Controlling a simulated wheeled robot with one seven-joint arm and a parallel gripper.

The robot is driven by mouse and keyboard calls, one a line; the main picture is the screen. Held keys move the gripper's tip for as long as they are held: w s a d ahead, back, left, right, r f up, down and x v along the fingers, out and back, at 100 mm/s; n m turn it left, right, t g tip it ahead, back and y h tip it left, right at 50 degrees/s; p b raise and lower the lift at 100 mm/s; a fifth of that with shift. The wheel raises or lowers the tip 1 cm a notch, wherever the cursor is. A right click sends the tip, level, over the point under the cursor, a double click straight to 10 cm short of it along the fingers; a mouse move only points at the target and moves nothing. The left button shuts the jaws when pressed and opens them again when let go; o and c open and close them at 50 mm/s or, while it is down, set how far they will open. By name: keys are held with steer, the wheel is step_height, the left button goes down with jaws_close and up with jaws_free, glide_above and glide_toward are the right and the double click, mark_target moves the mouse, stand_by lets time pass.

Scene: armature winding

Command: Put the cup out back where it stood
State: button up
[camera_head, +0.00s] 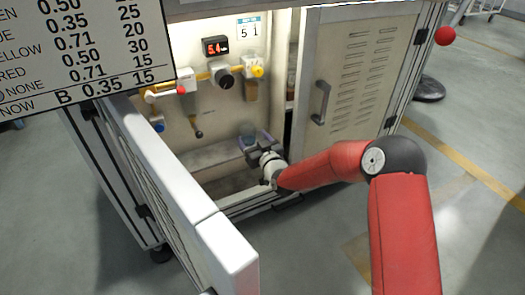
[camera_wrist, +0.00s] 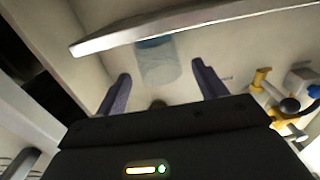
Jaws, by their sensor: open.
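A small translucent blue-grey cup (camera_head: 248,141) is at the ledge low inside the open cabinet in the head view. It also shows in the wrist view (camera_wrist: 158,64), pale and see-through, beyond and between my two purple fingers. My gripper (camera_head: 257,143) reaches into the cabinet at the cup. In the wrist view my gripper (camera_wrist: 160,71) is open, with a finger on either side of the cup and a gap to each. I cannot tell how deep the cup sits between the fingers.
The cabinet's left door (camera_head: 190,190) stands open toward me; its right vented door (camera_head: 355,85) is beside my arm. Valves (camera_head: 225,76) and a red-digit display (camera_head: 215,46) are on the back wall above the ledge (camera_head: 205,157). A sign covers the upper left.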

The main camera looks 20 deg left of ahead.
steer(key=v, duration=0.9)
steer(key=shift+d, duration=0.15)
steer(key=shift+r, duration=0.1)
steer(key=s+d+r+m+g+h, duration=0.15)
steer(key=d+r+h, duration=0.5)
steer(key=d, duration=0.75)
steer(key=s+d+r+m+h, duration=0.2)
steer(key=d+r+h, duration=0.4)
steer(key=d, duration=0.8)
steer(key=s+d+r+m+g, duration=0.1)
steer(key=s+d+m, duration=0.1)
steer(key=s+d, duration=0.2)
steer(key=s+d+r+m+g+h, duration=0.1)
steer(key=s+d, duration=0.4)
steer(key=s, duration=0.6)
steer(key=s+d+r+m+g, duration=0.1)
steer(key=s+d+m+g, duration=0.1)
steer(key=s, duration=0.5)
steer(key=d+m, duration=0.1)
steer(key=d, duration=0.1)
steer(key=shift+s+d+r+m, duration=0.15)
steer(key=shift+s+d+m, duration=0.2)
steer(key=shift+s+d, duration=0.05)
steer(key=shift+r+h, duration=0.1)
steer(key=shift+h, duration=0.15)
